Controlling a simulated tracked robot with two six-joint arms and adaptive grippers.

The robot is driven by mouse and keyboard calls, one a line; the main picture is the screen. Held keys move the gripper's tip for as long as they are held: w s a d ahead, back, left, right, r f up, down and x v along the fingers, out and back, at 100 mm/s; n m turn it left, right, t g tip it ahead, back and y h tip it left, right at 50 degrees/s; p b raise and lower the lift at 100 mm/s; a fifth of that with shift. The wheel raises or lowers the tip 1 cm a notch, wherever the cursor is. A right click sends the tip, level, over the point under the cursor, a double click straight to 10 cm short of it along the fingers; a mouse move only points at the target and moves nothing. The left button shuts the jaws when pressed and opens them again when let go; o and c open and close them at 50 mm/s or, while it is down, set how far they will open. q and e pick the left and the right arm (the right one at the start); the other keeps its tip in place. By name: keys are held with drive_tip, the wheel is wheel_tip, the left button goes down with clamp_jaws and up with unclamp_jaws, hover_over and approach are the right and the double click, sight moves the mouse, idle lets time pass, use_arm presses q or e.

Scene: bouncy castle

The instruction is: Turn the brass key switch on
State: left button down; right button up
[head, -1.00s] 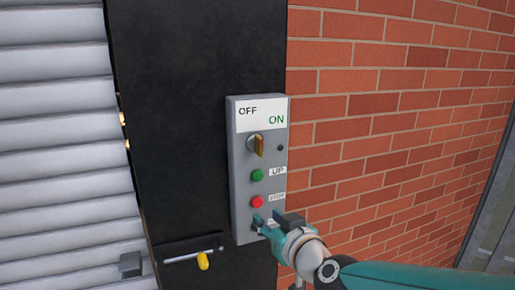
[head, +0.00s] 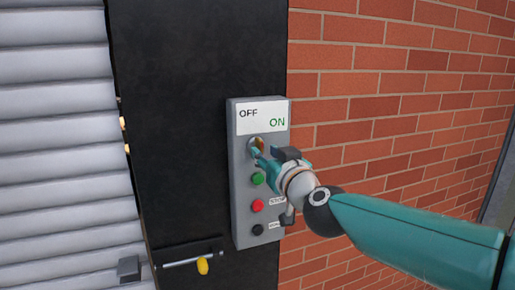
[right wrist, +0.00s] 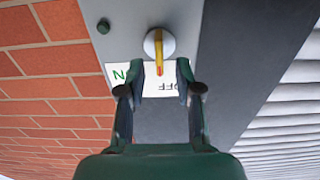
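The brass key switch (head: 258,142) sits on a round silver disc near the top of the grey control box, below the OFF/ON label (head: 261,117). My right gripper (head: 265,154) is in front of it and hides part of it in the head view. In the right wrist view the key (right wrist: 159,50) stands out as a yellow bar, between the two open fingertips of the right gripper (right wrist: 155,78). A gap shows on each side, so the fingers look apart from the key. My left gripper is in neither view.
The grey box (head: 240,215) also carries a green button (head: 258,180), a red button (head: 257,205) and a black button (head: 257,230). A brick wall (head: 390,110) lies right, a shutter (head: 55,150) left.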

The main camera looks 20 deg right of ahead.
sight(262, 149)
drive_tip(key=w, duration=0.5)
drive_tip(key=shift+a, duration=0.15)
